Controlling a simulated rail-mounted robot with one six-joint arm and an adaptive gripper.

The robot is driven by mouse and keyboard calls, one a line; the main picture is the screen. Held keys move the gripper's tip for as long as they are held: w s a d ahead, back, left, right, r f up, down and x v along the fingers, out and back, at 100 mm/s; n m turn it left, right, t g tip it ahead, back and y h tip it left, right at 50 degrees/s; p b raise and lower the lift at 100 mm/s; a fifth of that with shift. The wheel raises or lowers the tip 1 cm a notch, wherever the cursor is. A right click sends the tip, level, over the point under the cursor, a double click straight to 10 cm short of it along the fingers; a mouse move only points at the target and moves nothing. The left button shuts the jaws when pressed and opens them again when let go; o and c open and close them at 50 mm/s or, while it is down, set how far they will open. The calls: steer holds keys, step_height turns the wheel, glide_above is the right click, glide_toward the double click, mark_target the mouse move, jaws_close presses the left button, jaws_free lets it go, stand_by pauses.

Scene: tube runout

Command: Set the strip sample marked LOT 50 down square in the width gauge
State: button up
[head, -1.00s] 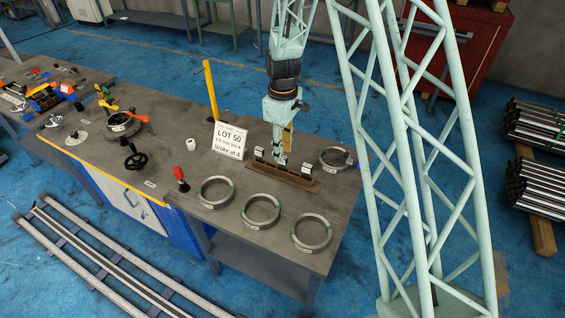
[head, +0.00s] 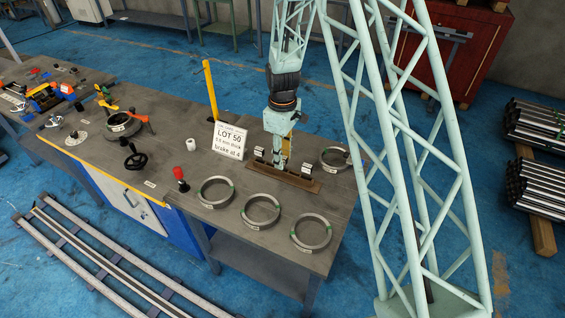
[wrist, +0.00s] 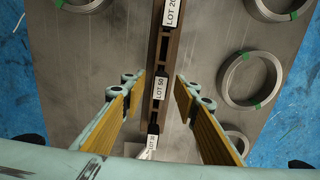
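The strip sample marked LOT 50 (wrist: 160,87) stands in a long brown rack (wrist: 149,110), between the samples labelled LOT 20 (wrist: 170,14) and another lot with a partly hidden label (wrist: 152,143). My gripper (wrist: 158,92) is open, with its yellow-padded fingers on either side of the LOT 50 sample and a gap to it on both sides. In the head view my gripper (head: 281,165) points down over the middle of the rack (head: 300,182) and hides the LOT 50 sample there. I cannot tell which fixture is the width gauge.
A sign (head: 229,140) reading LOT 50 stands behind the rack on the bench. Several strip coils (head: 261,210) lie in front and to the right.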

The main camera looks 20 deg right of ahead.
steer(key=shift+f, duration=0.4)
steer(key=shift+c, duration=0.3)
jaws_close()
steer(key=shift+r, duration=0.1)
steer(key=shift+r, duration=1.6)
steer(key=shift+s+r, duration=0.1)
steer(key=shift+s, duration=0.1)
steer(key=s+r, duration=0.1)
steer(key=s, duration=1.4)
steer(key=shift+s+r, duration=0.2)
steer(key=shift+s, duration=0.1)
